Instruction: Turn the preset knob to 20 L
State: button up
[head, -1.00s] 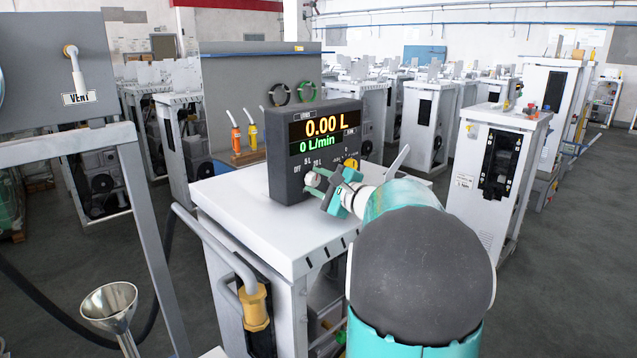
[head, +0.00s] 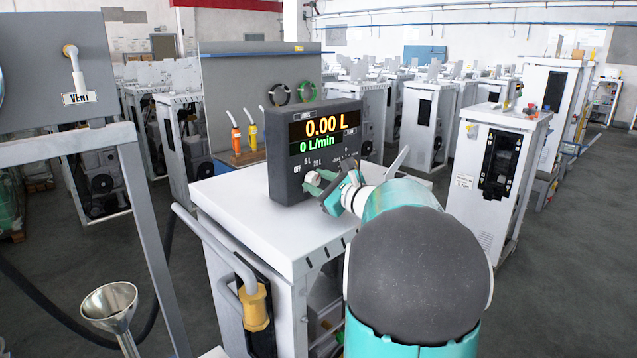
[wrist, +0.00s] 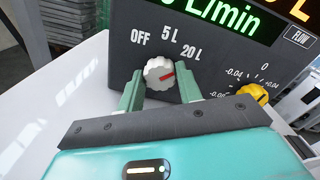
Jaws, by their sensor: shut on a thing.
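The preset knob (wrist: 154,67) is a small white ribbed dial with a red mark, on the front of the dark dispenser display box (head: 288,160). Labels OFF, 5 L and 20 L stand around it. In the wrist view its red mark points right and slightly up, a little below the direction of the 20 L label (wrist: 191,54). My gripper (wrist: 161,84) has one green finger on each side of the knob and is shut on it. In the head view my gripper (head: 318,186) partly hides the knob. The display reads 0.00 L and 0 L/min.
A yellow knob (wrist: 251,92) with a numbered scale sits to the right on the same panel, close to my gripper. The box stands on a white cabinet top (head: 235,209). A silver funnel (head: 108,302) and a grey frame (head: 150,230) are at left.

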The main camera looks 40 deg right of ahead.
jog(key=o, duration=1)
jog(key=s, duration=1.4)
jog(key=shift+d, duration=0.2)
